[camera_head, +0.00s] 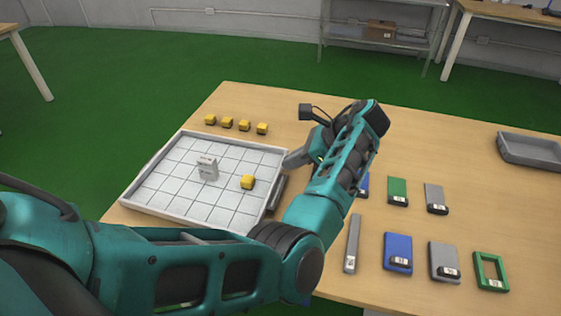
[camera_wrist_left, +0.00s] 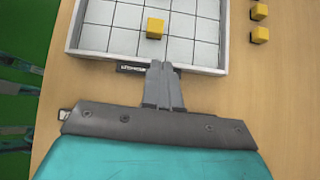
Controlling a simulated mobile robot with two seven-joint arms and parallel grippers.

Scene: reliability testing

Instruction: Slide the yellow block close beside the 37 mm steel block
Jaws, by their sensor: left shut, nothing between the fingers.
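A yellow block (camera_head: 247,182) sits on the gridded floor of a white tray (camera_head: 150,212), in its right part. It also shows in the left wrist view (camera_wrist_left: 155,28), ahead of my fingertips. A light grey upright block with small markings (camera_head: 207,168), which looks like the steel block, stands to its left; its size cannot be read. It is not in the wrist view. My left gripper (camera_head: 289,162) is shut and empty at the tray's right wall, apart from the yellow block. Its fingers (camera_wrist_left: 161,68) look pressed together in the wrist view. My right gripper is not in view.
Several yellow blocks (camera_head: 227,122) stand in a row behind the tray. Blue, green and grey labelled plates (camera_head: 397,250) and a green frame (camera_head: 490,270) lie on the wooden table's right side. A grey bin (camera_head: 530,150) is at the far right. The tray's raised rim surrounds its floor.

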